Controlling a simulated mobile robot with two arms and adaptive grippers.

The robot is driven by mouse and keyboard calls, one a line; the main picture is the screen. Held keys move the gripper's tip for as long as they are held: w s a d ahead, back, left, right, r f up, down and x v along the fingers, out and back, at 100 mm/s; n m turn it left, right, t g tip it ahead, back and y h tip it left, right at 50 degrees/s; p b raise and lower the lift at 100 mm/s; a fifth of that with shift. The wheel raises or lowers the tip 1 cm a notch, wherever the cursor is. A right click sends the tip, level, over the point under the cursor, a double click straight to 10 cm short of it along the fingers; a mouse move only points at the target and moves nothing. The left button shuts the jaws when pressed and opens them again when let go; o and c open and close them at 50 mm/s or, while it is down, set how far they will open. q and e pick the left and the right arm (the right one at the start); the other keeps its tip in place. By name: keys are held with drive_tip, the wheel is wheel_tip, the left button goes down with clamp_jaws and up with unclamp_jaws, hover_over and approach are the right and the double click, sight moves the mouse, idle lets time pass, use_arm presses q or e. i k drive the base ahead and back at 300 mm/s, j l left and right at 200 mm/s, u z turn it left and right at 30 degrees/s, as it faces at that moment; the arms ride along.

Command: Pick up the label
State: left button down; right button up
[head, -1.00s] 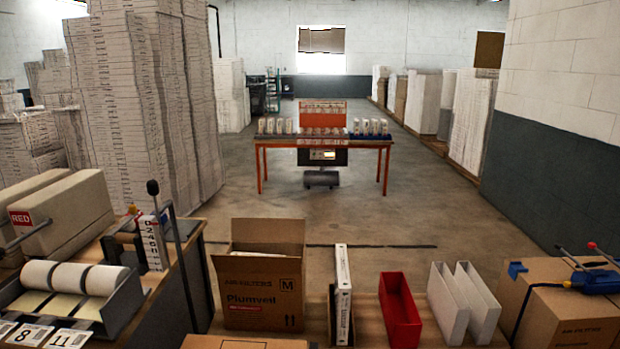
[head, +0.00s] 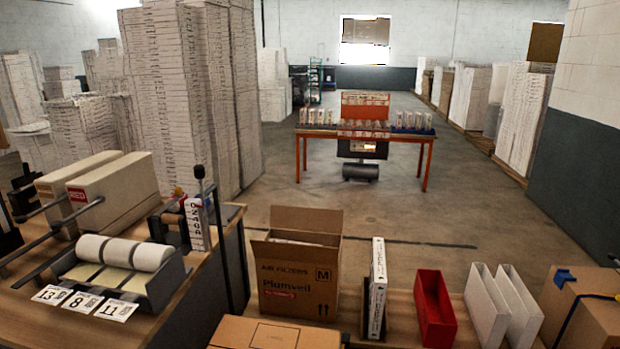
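Three white labels lie side by side at the front edge of the wooden bench at lower left: the "13" label (head: 52,294), the "8" label (head: 82,302) and the "11" label (head: 116,310). They lie in front of a grey dispenser (head: 165,284) that holds white rolls with pale yellow strips below them. Neither of my grippers shows in the head view, so their state cannot be seen.
Two beige cases (head: 120,195), dark rods and an upright stand (head: 201,190) crowd the bench behind the labels. To the right are an open Plumveil carton (head: 297,285), a red bin (head: 435,308) and white trays (head: 490,312). An orange table (head: 365,137) stands farther back.

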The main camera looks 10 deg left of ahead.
sight(84, 302)
drive_tip(key=u, duration=1.6)
